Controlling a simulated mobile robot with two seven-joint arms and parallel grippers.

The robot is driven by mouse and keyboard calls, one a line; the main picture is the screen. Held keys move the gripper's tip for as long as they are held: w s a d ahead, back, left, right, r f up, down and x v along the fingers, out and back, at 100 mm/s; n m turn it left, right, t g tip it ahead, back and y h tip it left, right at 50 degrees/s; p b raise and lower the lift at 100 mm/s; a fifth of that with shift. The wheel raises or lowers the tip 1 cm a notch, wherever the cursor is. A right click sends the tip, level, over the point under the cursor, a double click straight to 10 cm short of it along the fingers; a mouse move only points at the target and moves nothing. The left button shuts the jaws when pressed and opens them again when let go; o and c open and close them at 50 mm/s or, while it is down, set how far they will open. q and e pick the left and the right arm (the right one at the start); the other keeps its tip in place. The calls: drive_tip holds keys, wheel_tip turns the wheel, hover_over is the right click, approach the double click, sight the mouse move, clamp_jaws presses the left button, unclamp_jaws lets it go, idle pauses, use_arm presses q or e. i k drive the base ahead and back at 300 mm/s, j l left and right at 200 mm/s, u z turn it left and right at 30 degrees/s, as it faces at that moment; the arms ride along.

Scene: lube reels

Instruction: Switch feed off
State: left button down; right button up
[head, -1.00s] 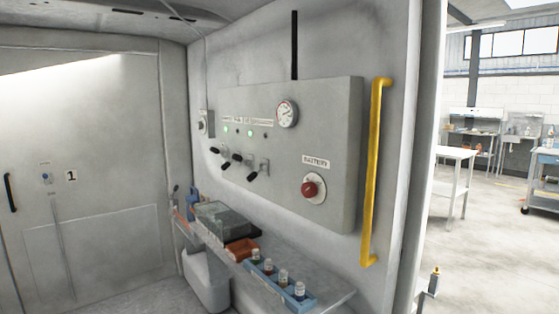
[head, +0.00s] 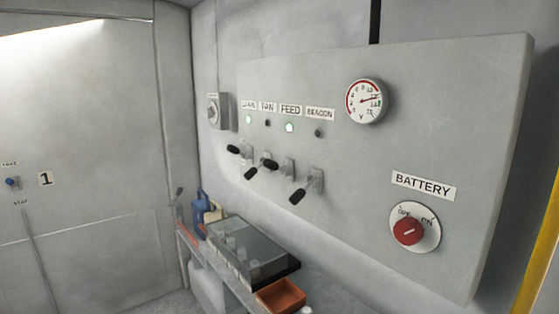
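The grey control panel (head: 440,120) is on the wall. Its FEED label (head: 291,109) is third in a row of labels, with a green lamp (head: 290,127) lit below it. The FEED toggle's black-tipped lever (head: 268,164) sticks out to the left, about level with its base (head: 288,167). The FAN lever (head: 251,173) and the BEACON lever (head: 297,196) tilt down, and their lamps are dark. The leftmost lever (head: 234,149) stands like the FEED one, with its lamp (head: 249,119) lit. Neither gripper is in view.
A round gauge (head: 366,101) and a red BATTERY knob (head: 408,232) are on the panel's right. A yellow handrail (head: 541,255) stands at the right edge.

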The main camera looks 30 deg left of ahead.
sight(268, 163)
drive_tip(key=i+j, duration=0.15)
drive_tip(key=j, duration=0.15)
drive_tip(key=i+j, duration=0.2)
drive_tip(key=j, duration=0.15)
drive_tip(key=i+j, duration=0.15)
drive_tip(key=j, duration=0.15)
drive_tip(key=i+j, duration=0.2)
drive_tip(key=j, duration=0.15)
